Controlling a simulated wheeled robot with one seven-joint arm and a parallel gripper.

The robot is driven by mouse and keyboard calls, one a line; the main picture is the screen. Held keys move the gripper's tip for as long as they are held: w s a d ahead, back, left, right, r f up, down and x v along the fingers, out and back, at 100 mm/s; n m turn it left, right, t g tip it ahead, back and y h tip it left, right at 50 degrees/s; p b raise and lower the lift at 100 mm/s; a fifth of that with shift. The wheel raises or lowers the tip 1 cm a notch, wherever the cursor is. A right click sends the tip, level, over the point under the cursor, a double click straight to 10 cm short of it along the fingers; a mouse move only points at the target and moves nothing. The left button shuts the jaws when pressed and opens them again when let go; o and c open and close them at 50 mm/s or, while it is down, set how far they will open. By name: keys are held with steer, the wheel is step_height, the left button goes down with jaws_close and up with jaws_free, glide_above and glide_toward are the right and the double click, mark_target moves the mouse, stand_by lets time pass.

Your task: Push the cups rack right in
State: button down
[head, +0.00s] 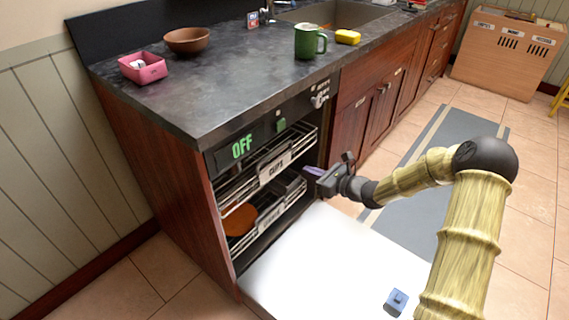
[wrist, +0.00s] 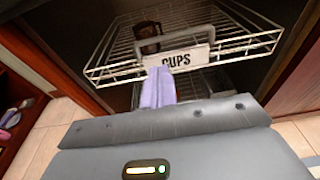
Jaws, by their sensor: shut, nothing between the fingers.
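The cups rack (head: 240,186) is the upper wire rack inside the open dishwasher. It bears a white "CUPS" label (head: 275,167). In the wrist view the rack (wrist: 110,72) spans the top middle, with a grey handle above the label and a dark brown item (wrist: 148,36) inside. My gripper (head: 310,173) is in front of the rack's right part in the head view. Its lilac fingers (wrist: 158,85) are shut and empty, with tips at the label's lower left edge. I cannot tell whether they touch the rack.
The lower rack (head: 271,215) holds an orange-brown dish (head: 240,220). The white dishwasher door (head: 320,265) lies open below, with a small blue block (head: 396,300) on it. The countertop (head: 215,95) overhangs the opening; a green mug (head: 308,42) stands on it.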

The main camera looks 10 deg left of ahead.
mark_target(277, 160)
steer(key=b+x, duration=0.3)
steer(key=x, duration=1.1)
